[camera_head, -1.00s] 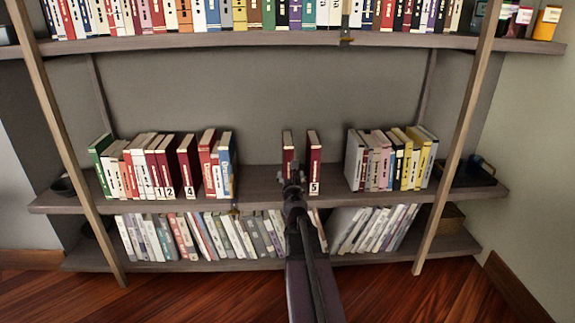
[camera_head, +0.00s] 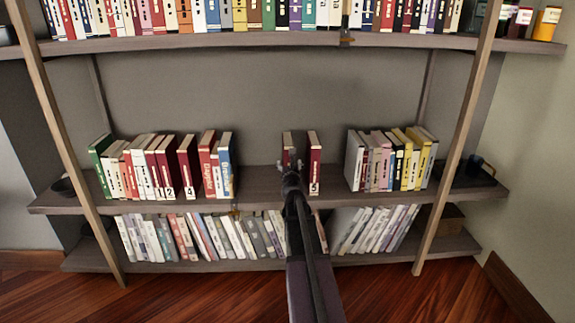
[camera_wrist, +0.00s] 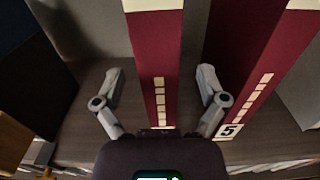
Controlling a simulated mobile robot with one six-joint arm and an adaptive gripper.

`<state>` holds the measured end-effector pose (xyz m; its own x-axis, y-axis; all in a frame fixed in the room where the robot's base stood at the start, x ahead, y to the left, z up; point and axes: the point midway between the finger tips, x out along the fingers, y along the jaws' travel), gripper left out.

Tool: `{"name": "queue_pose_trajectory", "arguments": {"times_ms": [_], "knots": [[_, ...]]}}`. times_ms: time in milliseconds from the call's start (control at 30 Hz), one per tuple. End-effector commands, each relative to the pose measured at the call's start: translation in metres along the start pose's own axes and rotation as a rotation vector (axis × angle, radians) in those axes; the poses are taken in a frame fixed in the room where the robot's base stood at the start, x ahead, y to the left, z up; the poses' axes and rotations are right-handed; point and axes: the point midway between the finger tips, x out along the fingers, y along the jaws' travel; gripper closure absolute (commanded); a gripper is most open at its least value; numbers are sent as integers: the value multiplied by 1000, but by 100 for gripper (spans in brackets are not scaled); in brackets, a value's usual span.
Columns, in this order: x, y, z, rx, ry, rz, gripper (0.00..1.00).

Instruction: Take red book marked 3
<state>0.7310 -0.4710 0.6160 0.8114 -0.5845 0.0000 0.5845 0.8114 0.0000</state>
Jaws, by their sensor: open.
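A dark red book (camera_head: 287,141) stands upright on the middle shelf, with white marks along its spine. In the wrist view this red book (camera_wrist: 153,55) rises between my two fingers. The lower end of its spine is hidden behind my gripper body, so I cannot read its number. My gripper (camera_wrist: 160,83) is open, one finger on each side of the book, with a gap visible on both sides. In the head view my gripper (camera_head: 290,165) is in front of the same book.
A red book marked 5 (camera_head: 314,155) stands close on the right; its label (camera_wrist: 230,130) also shows in the wrist view. Books marked 2 and 4 (camera_head: 188,165) stand farther left. The shelf (camera_head: 260,178) is bare left of the red book.

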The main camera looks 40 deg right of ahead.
Motion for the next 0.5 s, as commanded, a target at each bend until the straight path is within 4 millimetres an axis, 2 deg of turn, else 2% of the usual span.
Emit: {"name": "queue_pose_trajectory", "arguments": {"times_ms": [267,500], "knots": [[6,0,0,0,0,0,9],[32,1,0,0,0,0,9]]}}
